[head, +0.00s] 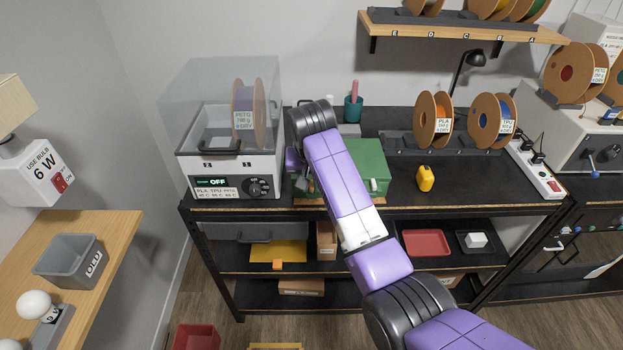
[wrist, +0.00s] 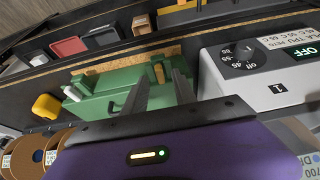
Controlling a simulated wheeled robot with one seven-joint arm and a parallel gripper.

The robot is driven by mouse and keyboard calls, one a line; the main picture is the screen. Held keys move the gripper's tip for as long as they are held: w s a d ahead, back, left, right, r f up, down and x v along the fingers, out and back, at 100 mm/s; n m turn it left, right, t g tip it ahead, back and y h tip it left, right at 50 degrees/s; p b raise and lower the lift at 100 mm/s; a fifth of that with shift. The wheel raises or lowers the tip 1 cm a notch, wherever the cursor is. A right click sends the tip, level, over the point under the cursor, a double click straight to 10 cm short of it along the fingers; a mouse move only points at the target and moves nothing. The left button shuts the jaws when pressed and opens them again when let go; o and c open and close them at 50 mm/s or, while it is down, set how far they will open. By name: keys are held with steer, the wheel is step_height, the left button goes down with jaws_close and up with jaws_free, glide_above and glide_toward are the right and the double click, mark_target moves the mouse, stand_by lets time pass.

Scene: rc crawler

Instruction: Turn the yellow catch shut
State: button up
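A green box (head: 368,160) stands on the black bench top, partly hidden behind my arm in the head view. The green box (wrist: 115,85) fills the middle of the wrist view. A small yellowish upright piece (wrist: 159,70) on its front edge looks like the catch; which way it is turned I cannot tell. The head view does not show it clearly. My gripper (wrist: 161,76) has its two fingers apart over the box, with the yellowish piece seen between the fingertips. Nothing appears held, and contact cannot be told.
A grey filament dryer (head: 236,165) stands close left of the green box. A yellow tape measure (head: 425,178) lies to its right, before filament spools (head: 434,115) on a rack. A teal cup (head: 353,108) stands behind. Lower shelves hold trays, including a red one (head: 426,243).

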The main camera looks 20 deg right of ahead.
steer(key=shift+x, duration=0.85)
jaws_close()
steer(key=n, duration=0.1)
steer(key=n+y, duration=0.1)
steer(key=n, duration=0.2)
steer(key=shift+d+n+y, duration=0.3)
steer(key=shift+y, duration=0.1)
steer(key=n+y, duration=0.1)
steer(key=n, duration=0.3)
steer(key=shift+w+d+n+y, duration=0.1)
steer(key=shift+d+n+y, duration=0.2)
steer(key=shift+y, duration=0.1)
steer(key=n+b, duration=0.1)
steer(key=n, duration=0.1)
steer(key=n+g+y+b, duration=0.1)
steer(key=n+b, duration=0.1)
steer(key=n, duration=0.1)
steer(key=shift+w+d+f+g+y, duration=0.1)
steer(key=shift+w+f+g+y, duration=0.05)
steer(key=shift+g+y, duration=0.15)
steer(key=shift+w+n+g+b, duration=0.15)
steer(key=shift+n+g+b, duration=0.45)
steer(key=shift+n+b, duration=1.3)
